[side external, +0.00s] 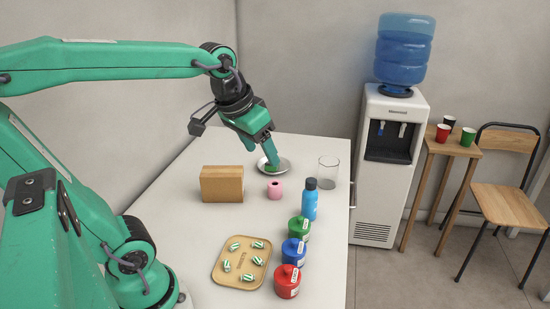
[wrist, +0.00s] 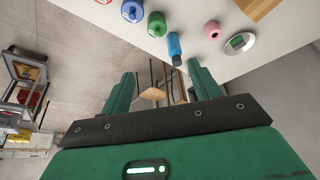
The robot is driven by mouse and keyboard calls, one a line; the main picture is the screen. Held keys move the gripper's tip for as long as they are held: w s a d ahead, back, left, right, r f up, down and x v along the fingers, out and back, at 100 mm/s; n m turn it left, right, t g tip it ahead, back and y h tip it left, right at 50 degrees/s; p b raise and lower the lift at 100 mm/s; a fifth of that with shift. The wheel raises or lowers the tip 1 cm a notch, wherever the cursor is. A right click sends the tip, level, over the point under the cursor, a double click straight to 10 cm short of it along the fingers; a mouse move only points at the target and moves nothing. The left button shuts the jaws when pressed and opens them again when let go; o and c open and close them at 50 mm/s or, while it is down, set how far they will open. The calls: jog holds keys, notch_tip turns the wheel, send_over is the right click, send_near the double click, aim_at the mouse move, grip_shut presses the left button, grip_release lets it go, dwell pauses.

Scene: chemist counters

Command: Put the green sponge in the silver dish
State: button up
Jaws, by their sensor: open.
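The silver dish (side external: 286,164) stands on the far part of the white counter, and it also shows at the upper right of the wrist view (wrist: 251,42). The green sponge (wrist: 236,42) shows inside the dish in the wrist view. In the side external view my gripper covers much of the dish, and the sponge is hard to tell from my green fingertip there. My gripper (side external: 260,150) is open and empty, raised above the counter near the dish. In the wrist view its fingers (wrist: 163,84) are spread, with the dish beyond and right of them, clear of both.
A brown box (side external: 222,185), pink roll (side external: 274,190), glass beaker (side external: 328,173) and blue bottle (side external: 310,200) stand near the dish. Green, blue (side external: 293,252) and red jars line the right edge beside a tan tray (side external: 241,283) of several striped sweets. The left counter is clear.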

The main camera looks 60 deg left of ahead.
jog(key=s+d+f+m+t, duration=0.1)
jog(key=s+d+f, duration=0.2)
jog(key=s, duration=0.3)
jog(key=shift+s+f+m, duration=0.25)
jog(key=shift+f+m, duration=0.05)
jog(key=shift+f, duration=0.25)
jog(key=shift+o, duration=0.5)
jog(key=w+a+r+n+g, duration=0.1)
jog(key=w+a+n+g, duration=0.1)
jog(key=w+a, duration=0.65)
jog(key=w+a+r+n+g, duration=0.1)
jog(key=w+a+r+n, duration=0.3)
jog(key=w, duration=0.8)
jog(key=w+a+f+n+g, duration=0.1)
jog(key=w+a+f, duration=0.1)
jog(key=a+f, duration=0.4)
jog(key=w+a+f+n, duration=0.1)
jog(key=w+a+f, duration=0.2)
jog(key=a+f, duration=0.3)
jog(key=w+a+f+n+g, duration=0.1)
jog(key=w+a+f, duration=0.2)
jog(key=a+f, duration=0.4)
jog(key=shift+w+a+g, duration=0.15)
jog(key=shift+a, duration=0.55)
jog(key=shift+w+a+g, duration=0.1)
jog(key=shift+a+g, duration=0.05)
jog(key=shift+a, duration=0.55)
jog(key=shift+a+f, duration=0.2)
jog(key=shift+f, duration=0.05)
